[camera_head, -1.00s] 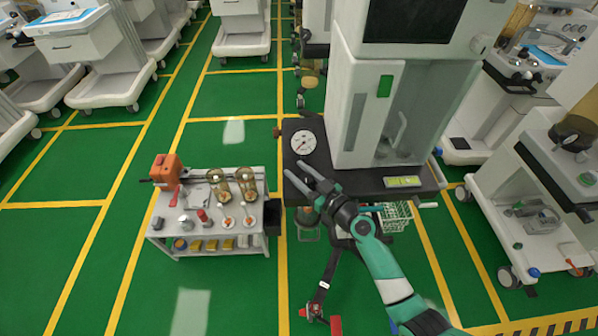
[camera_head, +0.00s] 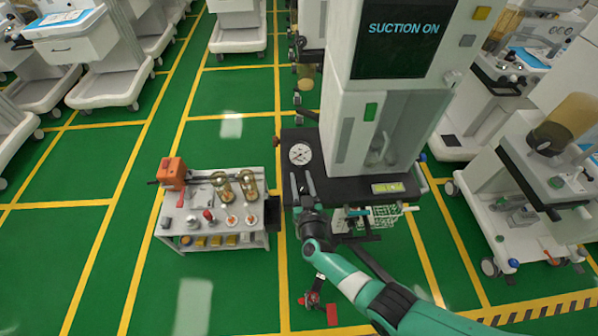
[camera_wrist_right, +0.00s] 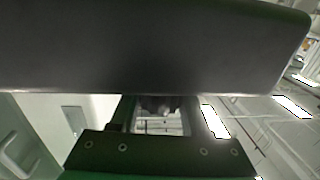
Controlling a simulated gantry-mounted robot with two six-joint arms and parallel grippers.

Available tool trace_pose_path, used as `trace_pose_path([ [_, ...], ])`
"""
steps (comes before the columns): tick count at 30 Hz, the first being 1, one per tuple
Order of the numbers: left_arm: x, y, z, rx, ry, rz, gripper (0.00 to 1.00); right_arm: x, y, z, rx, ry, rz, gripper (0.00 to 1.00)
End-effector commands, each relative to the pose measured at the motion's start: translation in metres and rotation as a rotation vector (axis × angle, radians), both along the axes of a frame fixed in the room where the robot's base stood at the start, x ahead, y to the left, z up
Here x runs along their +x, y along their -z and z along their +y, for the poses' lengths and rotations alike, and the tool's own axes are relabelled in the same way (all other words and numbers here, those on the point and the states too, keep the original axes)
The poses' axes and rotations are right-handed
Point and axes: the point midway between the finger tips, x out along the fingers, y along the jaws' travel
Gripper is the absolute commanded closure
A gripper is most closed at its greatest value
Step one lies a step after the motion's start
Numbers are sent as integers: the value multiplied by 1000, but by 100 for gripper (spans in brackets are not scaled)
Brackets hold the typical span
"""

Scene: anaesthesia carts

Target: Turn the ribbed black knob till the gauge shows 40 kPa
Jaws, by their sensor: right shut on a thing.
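The gauge (camera_head: 299,154) is a white round dial on the left end of the cart's dark shelf (camera_head: 345,187). Its needle is too small to read. My right gripper (camera_head: 303,182) is at the shelf's front left, just below the gauge in the picture. Its two fingers stand apart, with a grip on something between them. The ribbed black knob does not show clearly against the dark shelf; the gripper's place fits it being between the fingers. In the right wrist view a large dark slab (camera_wrist_right: 150,45) fills the top and hides much. My left gripper is out of view.
The cart's screen (camera_head: 404,38) reads "SUCTION ON". A lit yellow-green display (camera_head: 388,188) is on the shelf front. A small grey trolley (camera_head: 177,222) with jars and an orange device (camera_head: 172,172) stands to the left.

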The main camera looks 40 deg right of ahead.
Motion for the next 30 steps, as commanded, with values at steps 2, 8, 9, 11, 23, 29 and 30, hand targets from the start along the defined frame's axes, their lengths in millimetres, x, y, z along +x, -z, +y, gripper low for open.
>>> trace_pose_path([
  [2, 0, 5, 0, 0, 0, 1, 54, 2, 0, 0, -2, 70, -6, 100],
  [8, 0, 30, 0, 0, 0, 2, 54, -2, 5, -4, -4, 263, -7, 100],
  [9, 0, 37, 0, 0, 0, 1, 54, -2, 6, -5, -4, 301, -8, 100],
  [11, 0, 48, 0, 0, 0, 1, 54, -4, 7, -6, -3, 359, -8, 100],
  [23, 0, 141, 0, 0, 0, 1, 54, -13, 11, -12, -3, 702, -7, 100],
  [29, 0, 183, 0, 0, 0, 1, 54, -16, 10, -13, -4, 810, -6, 100],
  [30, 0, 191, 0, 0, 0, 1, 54, -16, 9, -13, -4, 826, -6, 100],
])
